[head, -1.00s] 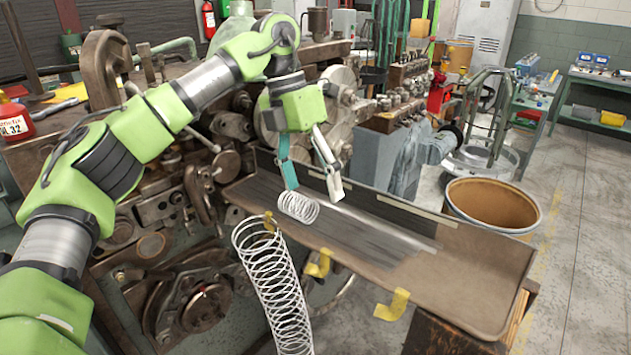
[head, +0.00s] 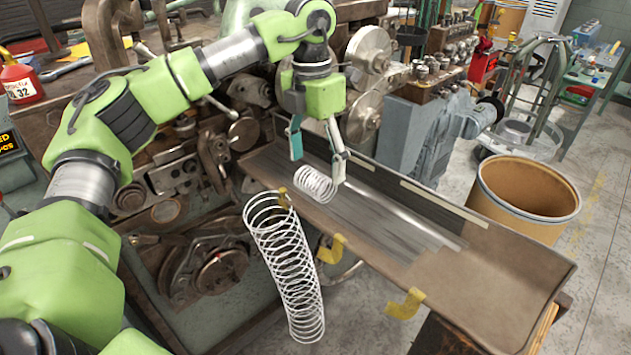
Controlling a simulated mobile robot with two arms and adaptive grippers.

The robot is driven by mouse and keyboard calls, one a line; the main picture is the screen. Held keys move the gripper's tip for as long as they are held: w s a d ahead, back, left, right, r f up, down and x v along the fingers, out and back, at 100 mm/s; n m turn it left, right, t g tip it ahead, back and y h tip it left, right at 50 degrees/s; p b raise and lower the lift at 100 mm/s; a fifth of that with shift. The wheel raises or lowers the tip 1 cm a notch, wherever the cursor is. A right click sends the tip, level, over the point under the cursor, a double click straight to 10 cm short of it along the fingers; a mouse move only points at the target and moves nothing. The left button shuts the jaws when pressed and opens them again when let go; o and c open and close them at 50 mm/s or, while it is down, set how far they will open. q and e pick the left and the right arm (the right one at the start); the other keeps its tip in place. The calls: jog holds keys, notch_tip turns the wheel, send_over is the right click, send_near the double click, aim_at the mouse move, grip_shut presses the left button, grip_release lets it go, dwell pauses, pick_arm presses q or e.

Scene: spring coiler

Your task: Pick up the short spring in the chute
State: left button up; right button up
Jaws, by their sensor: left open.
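The short spring (head: 316,185) is a small white coil lying in the upper left part of the brown chute (head: 500,284). My left gripper (head: 317,168) is open above the short spring. Its teal-sided finger is over the left end of the coil and its white-tipped finger is to the right. I cannot tell whether either finger touches the spring. A long white spring (head: 285,265) hangs at the chute's front edge. My right gripper is not in view.
The coiling machine (head: 215,160) stands behind and left of the chute. Yellow hooks (head: 405,304) stick out from the chute's front edge. A brown drum (head: 528,195) stands on the floor behind the chute's right end. The chute's right part is empty.

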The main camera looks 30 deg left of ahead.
aim_at(314, 174)
pick_arm(q)
jog(key=f, duration=0.1)
jog(key=f+p, duration=0.1)
jog(key=f, duration=0.1)
jog(key=f+p, duration=0.1)
jog(key=shift+w+a+f, duration=0.1)
jog(key=shift+a+f, duration=0.15)
jog(key=shift+f, duration=0.25)
jog(key=c, duration=1.2)
